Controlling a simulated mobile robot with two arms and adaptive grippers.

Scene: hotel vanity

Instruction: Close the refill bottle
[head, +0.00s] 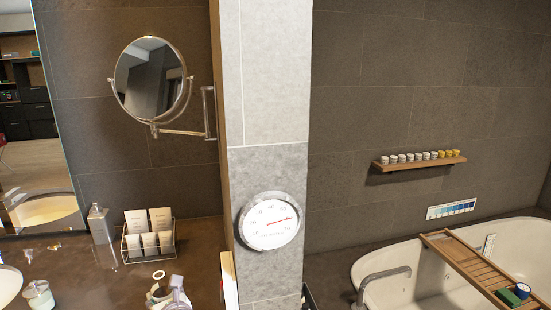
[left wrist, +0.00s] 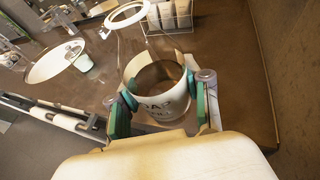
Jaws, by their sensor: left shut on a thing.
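The refill bottle (left wrist: 160,98) stands between my left gripper's fingers in the left wrist view. It looks clear, with a pale wraparound label whose partly hidden print ends in "OAP" and "FILL". A white ring (left wrist: 127,17) shows at its far end; I cannot tell whether it is the bottle's neck or a cap. My left gripper (left wrist: 158,108) is shut on the bottle, with a green-padded finger on either side. In the head view the gripper (head: 165,294) is at the bottom edge, with the white ring (head: 158,274) just above it. My right gripper is not in view.
A wire rack (head: 150,240) with cards and small tubes stands behind on the dark counter. A pump dispenser (head: 101,226) stands left of it. A glass jar (head: 38,296) is at lower left. A tiled pillar with a dial (head: 271,220) borders the counter on the right.

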